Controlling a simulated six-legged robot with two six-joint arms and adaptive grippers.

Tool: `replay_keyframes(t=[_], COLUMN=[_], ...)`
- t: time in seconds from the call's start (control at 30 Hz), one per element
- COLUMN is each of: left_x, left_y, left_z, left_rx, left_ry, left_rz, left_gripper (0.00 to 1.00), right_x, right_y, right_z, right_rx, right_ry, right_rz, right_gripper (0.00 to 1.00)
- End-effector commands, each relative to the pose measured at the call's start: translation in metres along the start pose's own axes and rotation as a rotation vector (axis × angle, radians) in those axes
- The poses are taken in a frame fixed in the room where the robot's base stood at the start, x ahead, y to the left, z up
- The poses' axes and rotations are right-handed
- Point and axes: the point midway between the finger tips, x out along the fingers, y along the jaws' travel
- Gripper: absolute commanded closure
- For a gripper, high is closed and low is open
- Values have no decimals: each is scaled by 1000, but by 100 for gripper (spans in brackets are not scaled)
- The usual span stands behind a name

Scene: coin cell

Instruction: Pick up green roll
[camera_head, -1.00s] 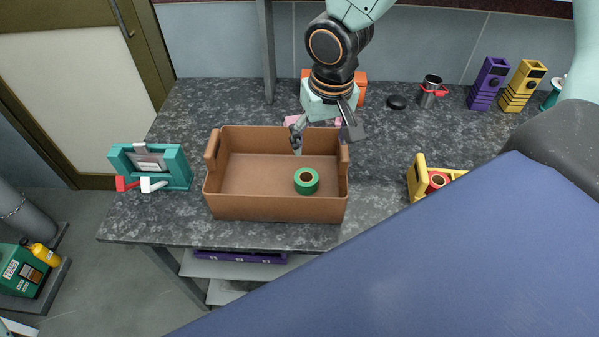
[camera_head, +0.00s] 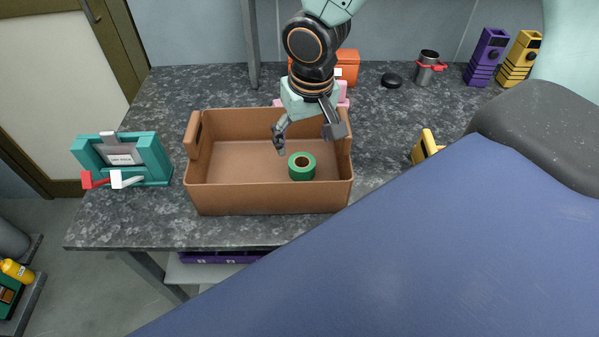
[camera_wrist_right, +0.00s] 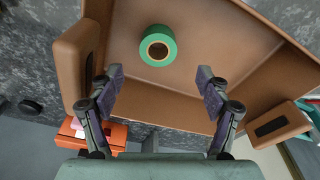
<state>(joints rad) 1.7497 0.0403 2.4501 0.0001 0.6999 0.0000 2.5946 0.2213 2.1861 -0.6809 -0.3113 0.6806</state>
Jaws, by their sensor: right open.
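The green roll (camera_head: 302,167) lies flat in the brown bin, near the bin's right end. It also shows in the right wrist view (camera_wrist_right: 158,46), beyond the fingertips. My right gripper (camera_head: 308,142) is open and empty above the bin's back right part. In the right wrist view my right gripper's fingers (camera_wrist_right: 159,84) stand wide apart, with the roll centred between their lines and not touched. My left gripper is not in view.
The brown bin (camera_head: 240,200) has raised walls and end handles. A teal holder (camera_head: 155,172) with red and white levers stands to its left. A yellow container (camera_head: 426,146) stands to its right. An orange box (camera_head: 348,66) stands behind my right wrist.

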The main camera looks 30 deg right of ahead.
Motion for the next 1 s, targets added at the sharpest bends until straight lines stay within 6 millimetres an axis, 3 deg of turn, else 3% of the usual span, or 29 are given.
replay_keyframes(t=[0.27,0.8,1.0], left_x=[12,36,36], left_y=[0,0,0], left_z=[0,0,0], left_rx=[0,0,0], left_ry=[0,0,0], left_rz=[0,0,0], left_gripper=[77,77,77], right_x=[17,84,86], right_y=[0,0,-1], right_z=[-1,-2,-3], right_rx=[0,-1,0], right_ry=[0,-1,1], right_rz=[1,2,1], right_gripper=[23,23,23])
